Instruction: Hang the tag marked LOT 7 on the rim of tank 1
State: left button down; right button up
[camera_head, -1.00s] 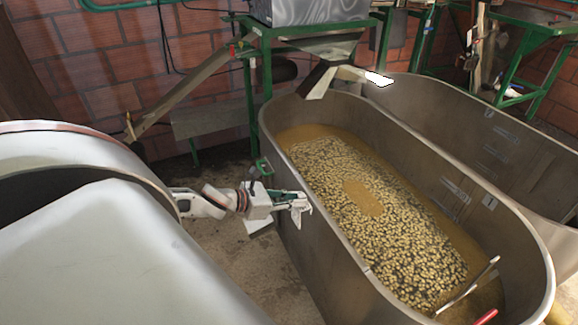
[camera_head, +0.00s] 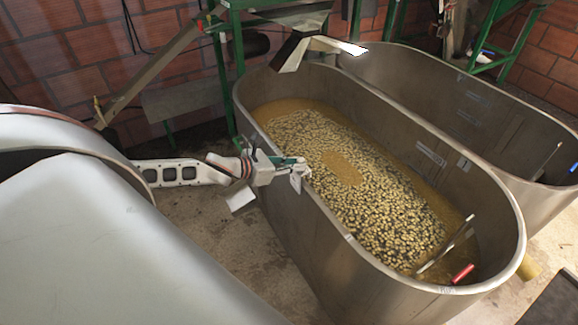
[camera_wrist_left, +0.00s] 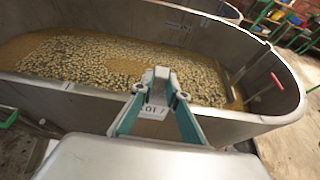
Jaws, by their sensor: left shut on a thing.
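The near tank (camera_head: 310,235) is a long grey metal vat with rounded ends. The tag's dark letters are upside down and seem to read LOT 7. The tag hangs below the fingertips close to the rim; I cannot tell whether it touches the rim. My right gripper is not in view.
A second tank (camera_head: 400,70) stands behind the near one. A paddle with a red handle (camera_head: 462,273) leans inside the near tank's right end. A metal chute (camera_head: 318,45) overhangs the far left end. Concrete floor (camera_head: 225,265) is clear beside the near tank.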

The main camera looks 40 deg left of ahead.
aim_at(295, 175)
pick_arm(q)
jog(key=shift+f+b, duration=0.6)
jog(key=shift+f, duration=0.2)
jog(key=shift+f+b, duration=0.85)
jog(key=shift+f, duration=0.3)
jog(key=c, duration=1.9)
grip_release()
